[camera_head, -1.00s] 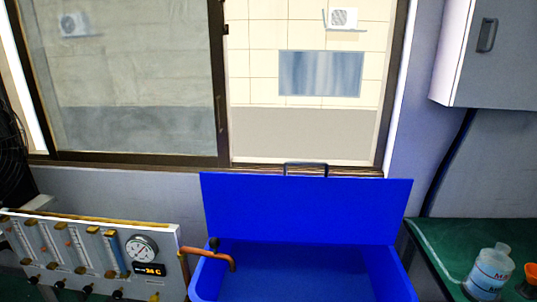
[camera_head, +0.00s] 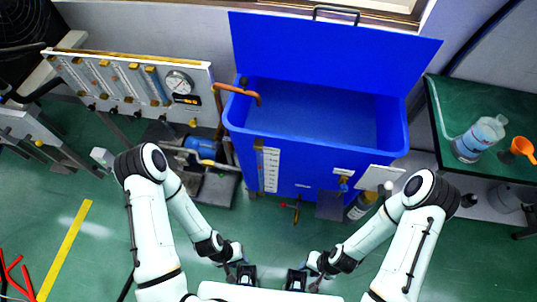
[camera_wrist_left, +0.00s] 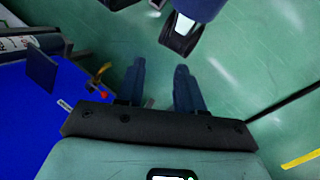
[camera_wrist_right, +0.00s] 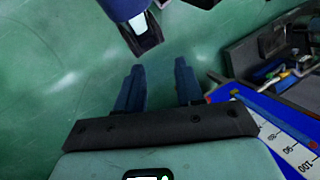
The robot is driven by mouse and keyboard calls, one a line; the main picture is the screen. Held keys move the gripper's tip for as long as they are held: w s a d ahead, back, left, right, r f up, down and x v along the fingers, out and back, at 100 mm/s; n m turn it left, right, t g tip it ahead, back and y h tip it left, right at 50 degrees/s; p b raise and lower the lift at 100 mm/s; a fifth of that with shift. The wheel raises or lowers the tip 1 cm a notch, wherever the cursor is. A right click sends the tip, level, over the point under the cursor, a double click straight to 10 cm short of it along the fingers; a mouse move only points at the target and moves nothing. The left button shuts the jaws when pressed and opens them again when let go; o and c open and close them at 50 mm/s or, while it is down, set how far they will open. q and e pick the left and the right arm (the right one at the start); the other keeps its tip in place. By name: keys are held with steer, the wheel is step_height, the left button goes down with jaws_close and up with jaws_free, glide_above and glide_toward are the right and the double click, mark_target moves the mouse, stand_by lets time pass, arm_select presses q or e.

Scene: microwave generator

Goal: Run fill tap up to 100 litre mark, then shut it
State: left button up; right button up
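The blue tank (camera_head: 400,140) stands open with its lid (camera_head: 330,55) raised behind it. A copper fill pipe (camera_head: 238,91) bends over its left rim, with a dark knob (camera_head: 243,81) at the bend. I cannot tell whether water runs or how high it stands. A white level scale (camera_head: 270,170) is on the tank's front; it also shows in the right wrist view (camera_wrist_right: 290,143), with marks near 80, 90 and 100. My left gripper (camera_wrist_left: 160,68) and right gripper (camera_wrist_right: 160,66) are open and empty, low in front of the tank, well away from the knob.
A gauge panel (camera_head: 130,85) stands left of the tank, with a blue pump (camera_head: 200,148) below it. A green table (camera_head: 450,95) at the right holds a bottle (camera_head: 480,138) and an orange cup (camera_head: 520,148). Small valves (camera_head: 292,206) stick out from the tank's front. The floor before it is clear.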

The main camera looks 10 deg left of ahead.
mark_target(204, 146)
stand_by(0.4)
